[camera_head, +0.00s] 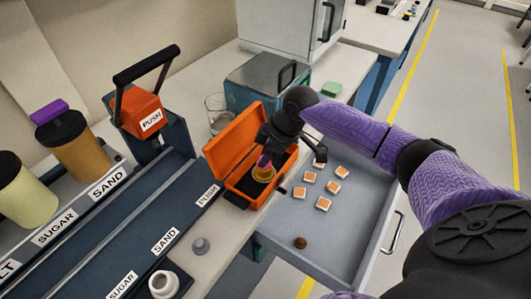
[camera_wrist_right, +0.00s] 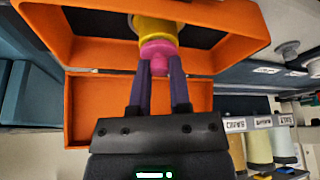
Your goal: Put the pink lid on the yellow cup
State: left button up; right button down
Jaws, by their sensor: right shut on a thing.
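The yellow cup (camera_head: 264,175) is in the open orange case (camera_head: 233,145). It shows at the top of the right wrist view (camera_wrist_right: 155,28), partly cut off. The pink lid (camera_wrist_right: 158,48) is against the cup's mouth, in line with it. I cannot tell whether it is fully seated. My right gripper (camera_head: 267,157) reaches down into the case. In the wrist view its two fingers (camera_wrist_right: 161,68) are shut on the lid's pink knob. In the head view the gripper hides most of the lid. My left gripper is not in view.
An open grey drawer (camera_head: 345,225) holds several orange-and-white squares and a brown knob (camera_head: 300,242). A glass beaker (camera_head: 217,112) and a teal box (camera_head: 265,80) stand behind the case. Labelled dark channels (camera_head: 130,240) lie left. A white jar (camera_head: 163,284) stands at the front.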

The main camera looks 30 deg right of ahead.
jog(key=shift+f, duration=0.2)
jog(key=shift+c, duration=2.4)
grip_release()
